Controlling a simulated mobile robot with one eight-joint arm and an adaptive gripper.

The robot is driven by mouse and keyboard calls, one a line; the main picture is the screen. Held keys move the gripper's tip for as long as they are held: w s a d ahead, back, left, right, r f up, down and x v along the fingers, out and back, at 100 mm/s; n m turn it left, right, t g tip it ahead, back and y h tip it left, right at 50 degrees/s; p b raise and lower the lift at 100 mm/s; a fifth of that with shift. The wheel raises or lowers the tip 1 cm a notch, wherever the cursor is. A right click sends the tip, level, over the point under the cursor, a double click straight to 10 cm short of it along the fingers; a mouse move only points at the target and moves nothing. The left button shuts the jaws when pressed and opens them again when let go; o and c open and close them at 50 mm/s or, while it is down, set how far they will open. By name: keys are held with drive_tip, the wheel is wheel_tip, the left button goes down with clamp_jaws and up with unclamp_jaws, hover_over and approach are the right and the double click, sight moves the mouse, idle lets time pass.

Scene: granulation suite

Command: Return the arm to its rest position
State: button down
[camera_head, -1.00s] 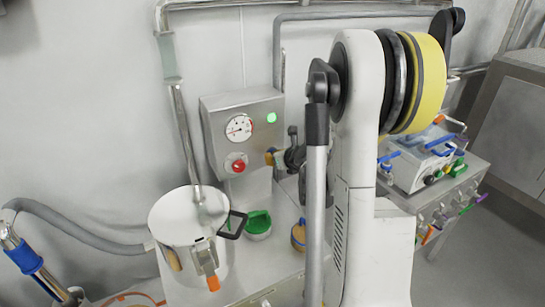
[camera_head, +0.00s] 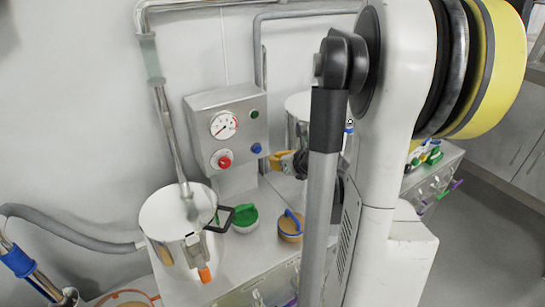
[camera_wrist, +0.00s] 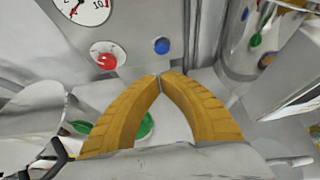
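My gripper (camera_wrist: 160,76) has two ribbed yellow fingers whose tips meet in the wrist view, with nothing held between them. In the head view the gripper (camera_head: 281,160) is partly hidden behind my arm and sits to the right of the grey control box (camera_head: 203,141). The fingertips are apart from the box's red button (camera_head: 225,162) and blue button (camera_head: 256,148). In the wrist view the red button (camera_wrist: 107,58) and blue button (camera_wrist: 161,46) lie beyond the fingertips. The green lamp (camera_head: 254,114) looks dark.
A steel pot (camera_head: 178,213) with a black handle stands on the bench at left. A green bowl (camera_head: 244,218) and a tan container (camera_head: 290,228) with a blue handle stand beside it. Another steel vessel (camera_head: 298,104) is behind my arm. Grey floor (camera_head: 480,235) is open at right.

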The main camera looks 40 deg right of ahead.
idle(0.5)
drive_tip(key=a+r+n+g+y, duration=0.2)
drive_tip(key=a+r+n, duration=0.1)
drive_tip(key=a+n, duration=1.4)
drive_tip(key=s+a+r+n+g, duration=0.1)
drive_tip(key=s+a+n+g, duration=0.1)
drive_tip(key=s+a+n, duration=1)
drive_tip(key=a+n, duration=0.3)
drive_tip(key=n, duration=0.6)
drive_tip(key=shift+s+a+r+g+y, duration=0.2)
drive_tip(key=shift+r+g+y, duration=0.1)
drive_tip(key=shift+r, duration=0.1)
